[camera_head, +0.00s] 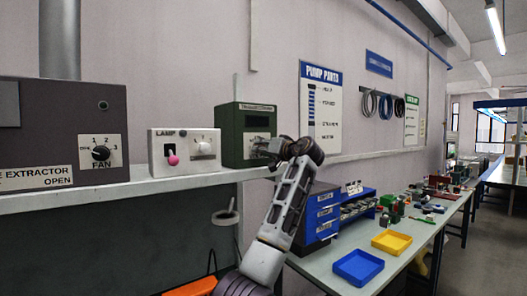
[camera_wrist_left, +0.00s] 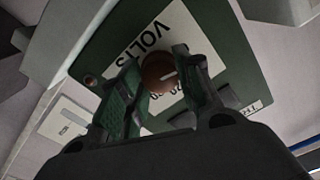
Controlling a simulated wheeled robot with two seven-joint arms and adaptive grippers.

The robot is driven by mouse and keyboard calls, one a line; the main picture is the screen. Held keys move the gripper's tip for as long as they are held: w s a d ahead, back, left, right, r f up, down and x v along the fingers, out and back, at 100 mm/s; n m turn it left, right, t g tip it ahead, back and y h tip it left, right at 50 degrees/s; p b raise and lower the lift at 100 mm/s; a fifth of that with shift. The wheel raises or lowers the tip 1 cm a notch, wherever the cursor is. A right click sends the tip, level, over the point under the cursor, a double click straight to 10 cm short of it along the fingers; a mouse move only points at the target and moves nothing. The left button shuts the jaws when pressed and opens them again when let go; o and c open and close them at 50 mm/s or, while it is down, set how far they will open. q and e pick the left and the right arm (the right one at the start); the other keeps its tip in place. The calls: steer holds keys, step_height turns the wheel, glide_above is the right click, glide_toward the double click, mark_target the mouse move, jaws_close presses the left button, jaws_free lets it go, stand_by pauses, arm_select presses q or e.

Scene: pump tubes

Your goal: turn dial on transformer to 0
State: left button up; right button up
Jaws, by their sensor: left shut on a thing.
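The transformer (camera_head: 232,122) is a dark green box on the wall shelf, with a lettered plate along its upper front. It also fills much of the left wrist view (camera_wrist_left: 232,55), where its white plate reads VOLTS. A round brown dial (camera_wrist_left: 159,74) with a pale pointer line sits on that plate. My left gripper (camera_head: 266,147) is at the front of the transformer, and in the left wrist view its two fingers are shut on the dial from either side. The fingers hide part of the scale, so I cannot tell the dial's setting. My right gripper is out of view.
A white lamp box (camera_head: 184,152) with a pink-tipped switch stands left of the transformer. The extractor fan panel (camera_head: 60,130) is farther left. Below right, a bench holds a blue drawer unit (camera_head: 322,215), a blue tray (camera_head: 358,268) and a yellow tray (camera_head: 392,242).

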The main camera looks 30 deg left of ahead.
arm_select(q)
steer(key=shift+w+f+n, duration=0.1)
steer(key=shift+f+n, duration=0.15)
steer(key=shift+n, duration=0.4)
steer(key=shift+f+n, duration=0.2)
steer(key=shift+n, duration=0.45)
steer(key=o, duration=1)
steer(key=shift+d+r, duration=0.1)
steer(key=shift+r, duration=0.05)
steer(key=shift+o, duration=0.2)
steer(key=shift+r, duration=0.1)
steer(key=v, duration=1.2)
